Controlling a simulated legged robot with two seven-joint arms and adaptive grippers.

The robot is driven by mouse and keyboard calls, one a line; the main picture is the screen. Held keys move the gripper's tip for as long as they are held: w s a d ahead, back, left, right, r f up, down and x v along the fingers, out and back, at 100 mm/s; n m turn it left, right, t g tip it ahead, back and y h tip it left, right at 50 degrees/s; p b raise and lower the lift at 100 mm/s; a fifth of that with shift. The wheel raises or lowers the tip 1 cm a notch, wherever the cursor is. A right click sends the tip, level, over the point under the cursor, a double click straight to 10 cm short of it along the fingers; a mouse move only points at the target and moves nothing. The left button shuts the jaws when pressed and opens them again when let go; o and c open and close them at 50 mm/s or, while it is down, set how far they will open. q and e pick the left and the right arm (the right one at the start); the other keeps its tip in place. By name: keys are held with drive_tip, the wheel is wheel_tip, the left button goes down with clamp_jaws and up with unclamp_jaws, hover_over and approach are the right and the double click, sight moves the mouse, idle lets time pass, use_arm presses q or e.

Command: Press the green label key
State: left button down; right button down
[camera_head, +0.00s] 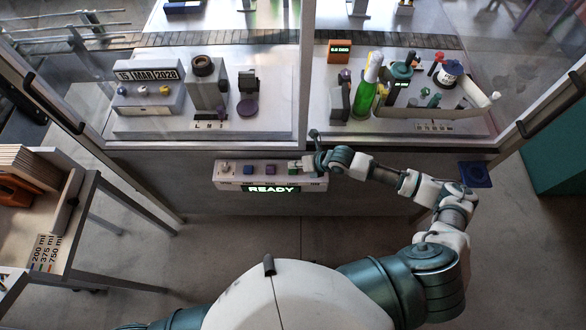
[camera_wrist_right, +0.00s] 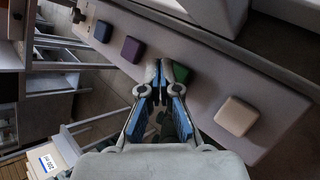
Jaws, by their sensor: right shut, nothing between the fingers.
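A green key (camera_head: 293,169) sits in a row of keys on the pale control panel (camera_head: 222,184). In the right wrist view the green key (camera_wrist_right: 181,73) is partly hidden behind my fingertips. My right gripper (camera_head: 303,165) is shut and empty, at the panel's right part beside the green key. In the right wrist view its fingertips (camera_wrist_right: 158,70) overlap the key's left edge; I cannot tell whether they touch it. My left gripper is not in view.
A lit READY sign (camera_head: 270,189) is on the panel's front. Glazed machine doors stand above, with a green bottle (camera_head: 365,94) behind. A side table (camera_head: 62,240) stands left.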

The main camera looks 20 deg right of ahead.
sight(295, 170)
drive_tip(key=shift+f, duration=0.1)
drive_tip(key=shift+f, duration=0.3)
drive_tip(key=shift+f+b, duration=0.5)
drive_tip(key=shift+b, duration=0.1)
idle(0.7)
drive_tip(key=shift+r, duration=0.1)
drive_tip(key=shift+r+p, duration=0.75)
drive_tip(key=shift+r, duration=0.1)
wheel_tip(295, 170, up, 5)
drive_tip(key=p, duration=0.4)
